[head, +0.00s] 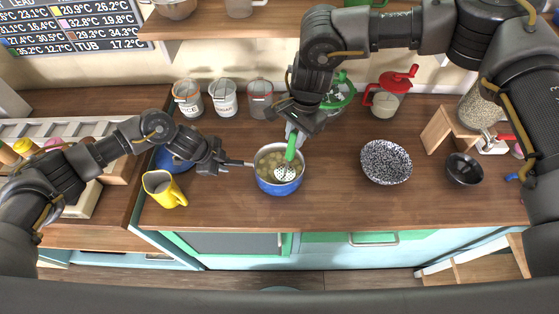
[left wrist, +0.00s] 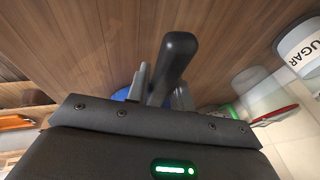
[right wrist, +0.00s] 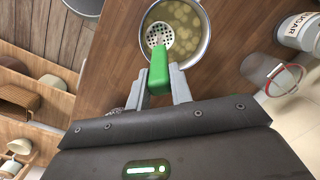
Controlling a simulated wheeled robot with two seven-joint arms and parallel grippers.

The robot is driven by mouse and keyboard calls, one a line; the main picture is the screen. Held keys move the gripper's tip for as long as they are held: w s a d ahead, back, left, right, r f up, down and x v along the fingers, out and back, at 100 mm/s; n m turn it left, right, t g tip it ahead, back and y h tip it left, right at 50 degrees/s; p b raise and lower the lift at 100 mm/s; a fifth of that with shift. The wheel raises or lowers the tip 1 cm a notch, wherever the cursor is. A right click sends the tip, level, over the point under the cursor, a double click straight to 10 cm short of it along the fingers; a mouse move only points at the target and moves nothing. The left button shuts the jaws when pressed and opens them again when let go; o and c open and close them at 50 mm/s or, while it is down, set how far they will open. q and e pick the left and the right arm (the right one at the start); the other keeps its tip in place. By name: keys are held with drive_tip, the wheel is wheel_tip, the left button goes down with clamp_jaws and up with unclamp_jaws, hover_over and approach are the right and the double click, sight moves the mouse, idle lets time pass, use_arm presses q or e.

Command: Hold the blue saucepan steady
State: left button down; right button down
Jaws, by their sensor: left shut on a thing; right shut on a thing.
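The blue saucepan (head: 279,189) stands on the wooden counter with pale round pieces in liquid inside. Its dark handle points left, and my left gripper (head: 222,160) is shut on it. In the left wrist view the handle (left wrist: 176,58) rises between the fingers, and only a bit of blue shows behind. My right gripper (head: 294,132) is shut on the green handle of a skimmer (head: 291,148), above the pan. The skimmer's perforated head is in the pan's opening, also in the right wrist view (right wrist: 160,35). I cannot tell whether it touches the pieces.
A yellow jug (head: 158,187) stands left of the pan, near another blue vessel (head: 172,160) partly behind my left arm. Several canisters (head: 223,98) line the back. A speckled bowl (head: 385,162) and a black bowl (head: 462,169) stand right. Bare counter lies between pan and speckled bowl.

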drive_tip(key=shift+f, duration=0.15)
drive_tip(key=shift+f, duration=2.2)
drive_tip(key=shift+r, duration=0.1)
drive_tip(key=shift+r, duration=0.55)
drive_tip(key=w+r, duration=0.3)
drive_tip(key=w, duration=0.3)
drive_tip(key=shift+r, duration=0.25)
drive_tip(key=shift+s+f, duration=0.1)
drive_tip(key=shift+f, duration=0.05)
